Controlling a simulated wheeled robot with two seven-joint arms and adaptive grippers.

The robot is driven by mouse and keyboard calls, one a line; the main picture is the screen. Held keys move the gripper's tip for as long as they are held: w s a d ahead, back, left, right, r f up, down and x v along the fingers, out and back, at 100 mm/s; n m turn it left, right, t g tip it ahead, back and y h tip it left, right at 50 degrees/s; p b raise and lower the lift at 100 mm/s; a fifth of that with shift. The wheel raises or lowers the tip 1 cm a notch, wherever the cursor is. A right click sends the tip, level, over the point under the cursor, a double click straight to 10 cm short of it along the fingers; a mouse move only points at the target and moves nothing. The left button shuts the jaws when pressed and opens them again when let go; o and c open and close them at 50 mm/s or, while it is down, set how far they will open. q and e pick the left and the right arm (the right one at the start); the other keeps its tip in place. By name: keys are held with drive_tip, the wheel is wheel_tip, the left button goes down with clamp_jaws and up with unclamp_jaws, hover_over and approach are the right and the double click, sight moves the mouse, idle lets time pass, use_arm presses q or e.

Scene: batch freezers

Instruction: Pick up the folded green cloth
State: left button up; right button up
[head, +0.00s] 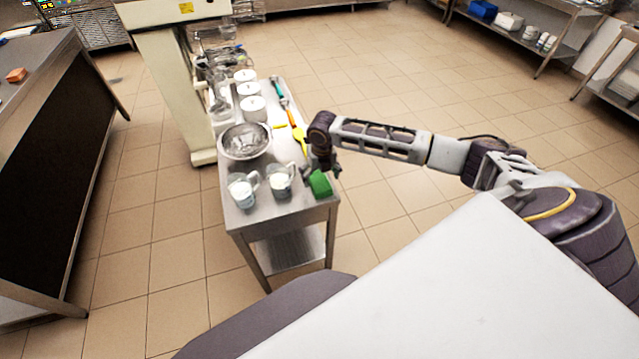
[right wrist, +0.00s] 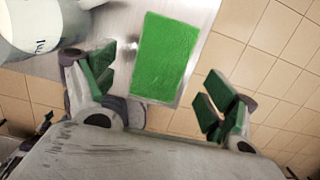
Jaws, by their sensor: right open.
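The folded green cloth (head: 320,183) lies near the front right corner of the narrow steel table (head: 247,222). In the right wrist view the cloth (right wrist: 165,57) is a green rectangle between and ahead of the two fingers. My right gripper (head: 318,172) is over the table's right edge, close to the cloth in the head view. In the right wrist view the right gripper (right wrist: 160,95) is open, with green pads and nothing held. Part of the cloth is hidden by the gripper in the head view. My left gripper is not in view.
Two measuring jugs (head: 242,190) (head: 280,182) stand left of the cloth, and one shows close by in the right wrist view (right wrist: 35,25). A steel bowl (head: 245,141), white tubs (head: 252,108) and utensils (head: 299,138) sit farther back. Floor right of the table is clear.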

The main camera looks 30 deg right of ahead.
sight(320, 181)
drive_tip(key=shift+w+d+f, duration=0.1)
drive_tip(key=shift+w+f, duration=0.1)
drive_tip(key=shift+f, duration=1.5)
drive_tip(key=c, duration=1.2)
drive_tip(key=shift+r, duration=0.1)
wheel_tip(320, 181, up, 10)
drive_tip(key=shift+f, duration=0.1)
